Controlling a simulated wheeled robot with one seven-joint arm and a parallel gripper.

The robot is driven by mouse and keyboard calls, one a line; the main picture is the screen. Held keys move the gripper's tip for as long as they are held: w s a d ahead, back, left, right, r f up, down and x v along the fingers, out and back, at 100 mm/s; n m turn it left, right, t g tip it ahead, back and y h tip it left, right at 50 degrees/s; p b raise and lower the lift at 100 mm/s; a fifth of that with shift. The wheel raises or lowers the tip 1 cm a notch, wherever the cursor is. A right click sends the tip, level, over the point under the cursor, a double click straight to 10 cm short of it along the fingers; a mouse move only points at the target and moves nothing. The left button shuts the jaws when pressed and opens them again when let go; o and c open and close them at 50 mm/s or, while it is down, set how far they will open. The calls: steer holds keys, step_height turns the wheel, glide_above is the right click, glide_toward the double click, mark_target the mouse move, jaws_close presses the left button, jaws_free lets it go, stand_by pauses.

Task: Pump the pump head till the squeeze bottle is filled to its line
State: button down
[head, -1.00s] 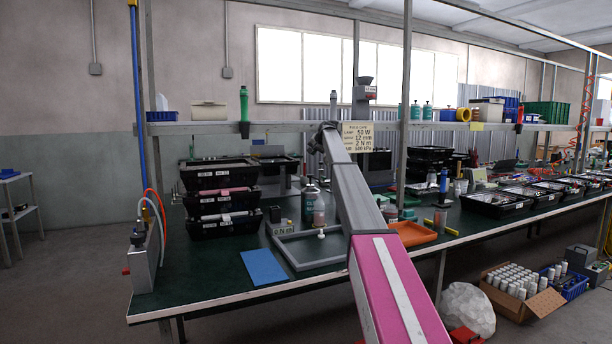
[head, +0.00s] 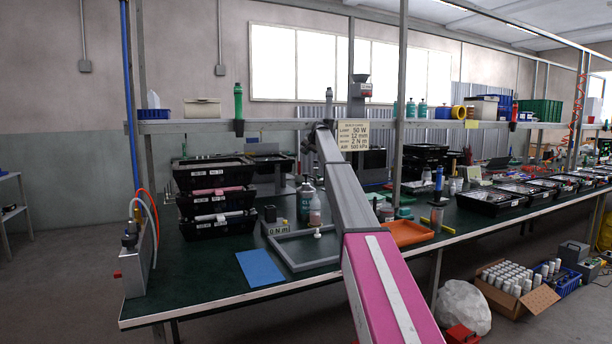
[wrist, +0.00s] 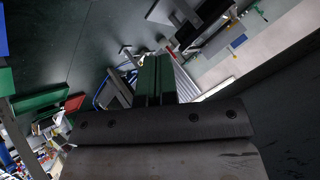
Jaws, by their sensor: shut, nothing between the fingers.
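A dark pump bottle (head: 304,204) with a pale label and a black pump head (head: 306,181) stands upright on the green bench, just left of my arm. A small pale, translucent bottle (head: 315,212), seemingly the squeeze bottle, stands close in front of it, overlapping it in the head view. Its fill line and level are too small to read. My gripper shows in the wrist view (wrist: 153,80) as two green fingers, shut with nothing between them. In the head view my arm reaches over the bench beside the bottles, and the fingers cannot be made out.
A grey-framed tray (head: 293,263) and a blue sheet (head: 260,267) lie in front of the bottles. Stacked black bins (head: 214,205) stand left, an orange tray (head: 408,233) right. A shelf (head: 270,125) with a spec card (head: 358,136) runs above the bench.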

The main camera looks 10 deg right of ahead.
steer(key=shift+f, duration=3.9)
steer(key=shift+f, duration=0.15)
steer(key=shift+f, duration=0.25)
steer(key=shift+f, duration=1.2)
stand_by(0.3)
steer(key=shift+r, duration=1.55)
steer(key=shift+r, duration=0.1)
steer(key=shift+r, duration=2.45)
